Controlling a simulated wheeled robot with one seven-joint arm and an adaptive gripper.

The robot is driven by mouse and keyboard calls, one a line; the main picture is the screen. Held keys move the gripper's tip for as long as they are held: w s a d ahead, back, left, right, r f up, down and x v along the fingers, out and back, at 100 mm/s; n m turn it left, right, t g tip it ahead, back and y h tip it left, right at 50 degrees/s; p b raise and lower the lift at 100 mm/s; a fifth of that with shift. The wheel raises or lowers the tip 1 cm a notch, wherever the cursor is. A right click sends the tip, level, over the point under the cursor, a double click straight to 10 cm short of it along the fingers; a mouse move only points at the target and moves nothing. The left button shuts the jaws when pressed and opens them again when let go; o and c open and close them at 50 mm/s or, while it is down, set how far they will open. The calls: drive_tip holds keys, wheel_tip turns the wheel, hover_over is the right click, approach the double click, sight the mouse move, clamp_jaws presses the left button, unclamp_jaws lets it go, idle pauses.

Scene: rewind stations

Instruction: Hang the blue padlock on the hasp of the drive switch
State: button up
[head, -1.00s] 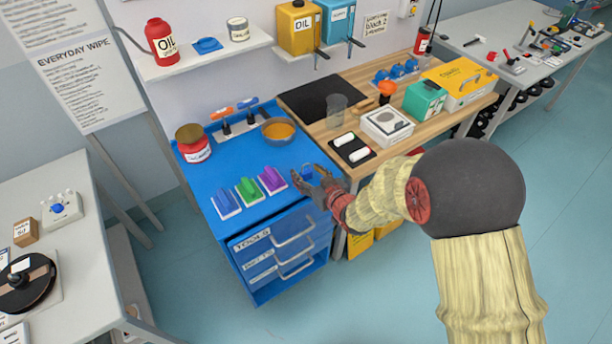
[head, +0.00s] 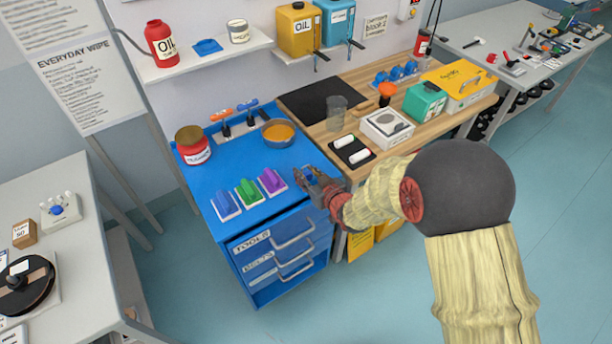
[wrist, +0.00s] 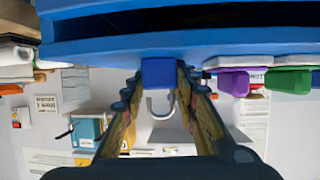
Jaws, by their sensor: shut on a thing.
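In the wrist view a blue padlock (wrist: 158,72) sits between the fingers of my gripper (wrist: 160,85). Its grey shackle (wrist: 159,112) points toward the bottom of that picture. In the head view my gripper (head: 312,182) is at the front right corner of the blue cabinet's top, and the padlock is hard to make out there. My gripper is shut on the padlock. I cannot make out a hasp. A wall box with a red knob (head: 404,13) is cut off at the top of the head view; I cannot tell whether it is the drive switch.
Blue, green and purple pieces (head: 248,192) stand on the blue cabinet (head: 232,163), left of my gripper. A bowl (head: 278,132) and a red tin (head: 193,147) are behind them. A wooden bench (head: 440,112) with boxes adjoins on the right. Floor in front is clear.

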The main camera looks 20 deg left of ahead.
drive_tip(key=shift+c, duration=1.3)
drive_tip(key=shift+r, duration=0.15)
drive_tip(key=shift+r, duration=0.25)
wheel_tip(320, 180, up, 2)
drive_tip(key=shift+r+p, duration=0.15)
drive_tip(key=shift+p, duration=0.45)
drive_tip(key=s+d+r+p, duration=0.3)
drive_tip(key=d+r+p, duration=0.1)
drive_tip(key=d+r, duration=0.6)
drive_tip(key=d, duration=0.3)
drive_tip(key=shift+d, duration=0.3)
